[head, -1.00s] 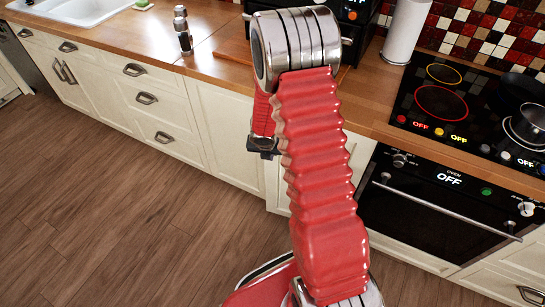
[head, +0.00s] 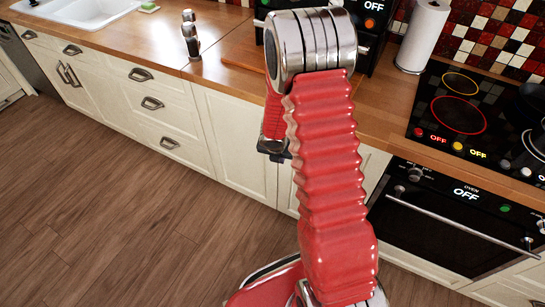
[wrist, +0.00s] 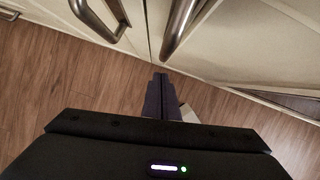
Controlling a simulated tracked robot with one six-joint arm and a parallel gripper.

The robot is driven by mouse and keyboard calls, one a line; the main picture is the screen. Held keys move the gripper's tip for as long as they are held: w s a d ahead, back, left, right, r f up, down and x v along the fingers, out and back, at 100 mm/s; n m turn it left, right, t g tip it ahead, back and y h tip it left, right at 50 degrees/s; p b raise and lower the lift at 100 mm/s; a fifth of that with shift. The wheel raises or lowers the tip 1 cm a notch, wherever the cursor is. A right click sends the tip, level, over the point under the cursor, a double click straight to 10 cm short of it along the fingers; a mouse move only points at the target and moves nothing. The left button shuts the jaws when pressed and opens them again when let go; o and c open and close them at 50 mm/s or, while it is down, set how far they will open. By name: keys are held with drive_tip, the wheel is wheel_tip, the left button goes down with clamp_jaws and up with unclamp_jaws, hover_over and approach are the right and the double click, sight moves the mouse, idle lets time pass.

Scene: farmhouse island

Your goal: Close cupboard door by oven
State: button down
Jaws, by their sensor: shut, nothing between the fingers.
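In the head view a cream cupboard door (head: 236,140) shows left of my arm. Another cream front (head: 371,165) shows partly between my arm and the black oven (head: 456,222). My arm hides the middle of these fronts. In the wrist view a left panel with a metal handle (wrist: 100,18) and a right door (wrist: 235,55) with a handle (wrist: 178,27) meet at an angle. How far either stands open I cannot tell. My gripper (wrist: 160,82) is shut and empty, its tips just below where the panels meet. Contact is unclear.
The wooden counter (head: 215,68) overhangs the fronts. Drawers with handles (head: 152,103) line the left. The oven's bar handle (head: 455,228) sticks out at the right. The wooden floor (head: 95,190) at the left is clear.

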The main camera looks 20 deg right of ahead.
drive_tip(key=s+a+r, duration=0.4)
drive_tip(key=a+r, duration=0.1)
drive_tip(key=r, duration=0.4)
drive_tip(key=shift+s+a+r, duration=0.15)
drive_tip(key=shift+s+a, duration=0.1)
drive_tip(key=shift+a, duration=0.05)
idle(0.6)
drive_tip(key=shift+n, duration=0.4)
